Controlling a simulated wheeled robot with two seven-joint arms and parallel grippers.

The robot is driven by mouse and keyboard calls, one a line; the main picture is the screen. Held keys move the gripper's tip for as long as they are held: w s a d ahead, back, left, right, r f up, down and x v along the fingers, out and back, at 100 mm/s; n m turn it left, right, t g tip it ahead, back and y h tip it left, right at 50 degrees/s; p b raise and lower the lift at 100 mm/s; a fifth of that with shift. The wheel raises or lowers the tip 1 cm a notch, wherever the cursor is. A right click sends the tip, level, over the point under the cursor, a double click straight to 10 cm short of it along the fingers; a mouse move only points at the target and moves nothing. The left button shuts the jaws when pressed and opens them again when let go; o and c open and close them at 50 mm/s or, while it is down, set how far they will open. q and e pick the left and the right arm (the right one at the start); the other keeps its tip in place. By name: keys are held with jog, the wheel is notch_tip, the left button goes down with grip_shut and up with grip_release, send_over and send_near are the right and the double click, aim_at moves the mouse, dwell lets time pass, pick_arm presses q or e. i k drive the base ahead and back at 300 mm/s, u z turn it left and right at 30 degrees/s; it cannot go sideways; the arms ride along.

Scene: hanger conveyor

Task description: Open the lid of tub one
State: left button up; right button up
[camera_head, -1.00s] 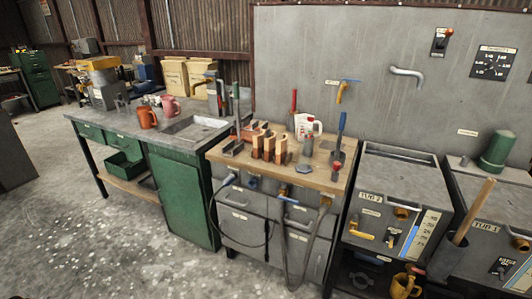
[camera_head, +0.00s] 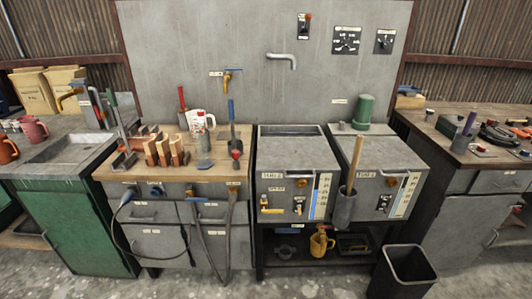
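Two grey metal tubs stand side by side on a dark stand at the centre right. Tub one (camera_head: 405,192) is the right one; its small label is blurred but reads like "1". Its flat grey lid (camera_head: 392,153) lies closed on top. A brass fitting (camera_head: 392,181) and a coloured level strip are on its front. Tub two (camera_head: 283,187) is to its left, with a flat lid (camera_head: 292,155) and a narrow dark recess behind it. Neither of my grippers is in view.
A grey holder with a wooden handle (camera_head: 355,165) stands in front of tub one's left side. A green canister (camera_head: 364,111) is behind its lid. A black bin (camera_head: 403,272) stands on the floor at the front. Workbenches flank the tubs.

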aim_at(378, 153)
jog(key=z, duration=0.65)
jog(key=i, duration=0.95)
jog(key=z, duration=1.8)
